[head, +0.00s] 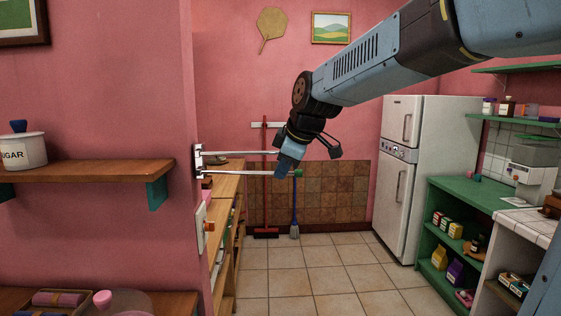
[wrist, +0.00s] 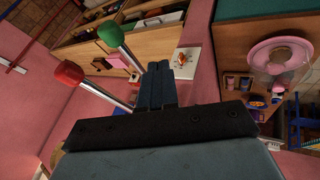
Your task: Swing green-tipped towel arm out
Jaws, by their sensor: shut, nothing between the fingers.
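The towel rack's white bracket (head: 198,160) is fixed to the edge of the pink wall at left. Two thin metal arms reach right from it, roughly parallel. The lower one ends in a green tip (head: 298,173). The green tip (wrist: 110,33) and the other arm's red tip (wrist: 69,73) show side by side in the wrist view. In the head view the red tip is hidden, apparently behind my gripper. My gripper (head: 281,174) is shut and empty, pointing down beside the green-tipped arm's outer end. In the wrist view its fingers (wrist: 158,66) lie right of that arm; contact is unclear.
A wooden shelf (head: 90,171) with a sugar pot (head: 22,151) juts from the near left wall. A wooden counter (head: 226,185) runs behind the rack. A white fridge (head: 430,160) stands right; the tiled floor is clear.

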